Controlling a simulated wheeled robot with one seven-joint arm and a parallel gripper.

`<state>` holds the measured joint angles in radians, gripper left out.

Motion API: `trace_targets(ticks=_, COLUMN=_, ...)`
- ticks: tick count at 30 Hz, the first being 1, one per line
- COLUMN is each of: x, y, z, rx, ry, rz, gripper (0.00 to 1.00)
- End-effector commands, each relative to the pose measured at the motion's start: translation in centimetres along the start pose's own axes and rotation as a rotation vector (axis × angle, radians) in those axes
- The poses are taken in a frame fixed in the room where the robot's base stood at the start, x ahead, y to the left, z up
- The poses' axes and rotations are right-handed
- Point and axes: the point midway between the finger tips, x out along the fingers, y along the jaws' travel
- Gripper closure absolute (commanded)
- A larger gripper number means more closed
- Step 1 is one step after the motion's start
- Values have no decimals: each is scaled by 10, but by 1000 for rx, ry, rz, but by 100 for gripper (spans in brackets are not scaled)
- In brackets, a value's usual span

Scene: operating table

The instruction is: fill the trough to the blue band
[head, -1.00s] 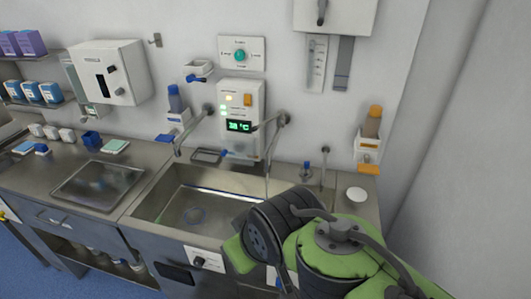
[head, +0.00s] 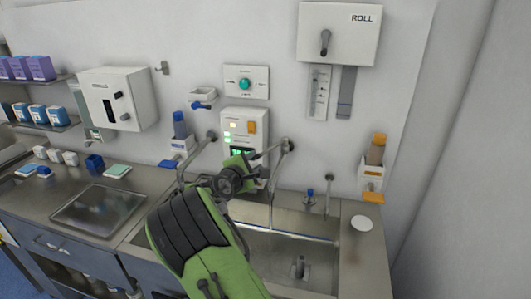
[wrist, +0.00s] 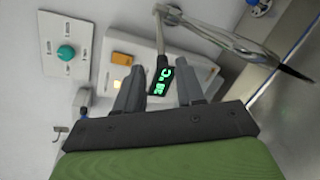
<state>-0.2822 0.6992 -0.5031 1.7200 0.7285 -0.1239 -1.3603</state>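The steel trough (head: 318,262) is at lower centre in the head view, its left part hidden behind my arm. A thin pale line runs along its back wall; I cannot tell whether it is the blue band, nor the water level. A bent spout (head: 284,160) stands over it, with a thin vertical streak below that looks like water. My gripper (head: 245,166) is raised in front of the white control box (head: 232,118). In the wrist view its two grey fingers (wrist: 160,88) are apart, with the green-lit display (wrist: 160,79) and a dark-ended lever (wrist: 163,42) seen between them.
A second spout (head: 186,162) is left of the box. A teal button plate (head: 260,77) and a roll dispenser (head: 350,40) are on the wall above. A steel tray (head: 95,212) lies on the left counter.

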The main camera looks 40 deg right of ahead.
Motion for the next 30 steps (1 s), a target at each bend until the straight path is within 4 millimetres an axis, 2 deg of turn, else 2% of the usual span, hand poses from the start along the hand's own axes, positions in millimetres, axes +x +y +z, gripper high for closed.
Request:
trace_targets(ticks=1, x=14, y=0, z=2, rx=1, ry=-4, rz=-1, gripper=62)
trace_targets(ticks=6, x=57, y=0, z=2, rx=2, ry=-3, rz=-3, gripper=62)
trace_targets(ticks=12, x=95, y=0, z=0, rx=3, ry=1, rz=-2, gripper=62)
trace_targets(ticks=16, x=105, y=0, z=0, rx=3, ry=2, rz=-2, gripper=62)
trace_targets(ticks=23, x=106, y=-1, z=-1, rx=2, ry=3, rz=-3, gripper=62)
trace_targets(ticks=30, x=106, y=-1, z=0, rx=3, ry=2, rz=-3, gripper=97)
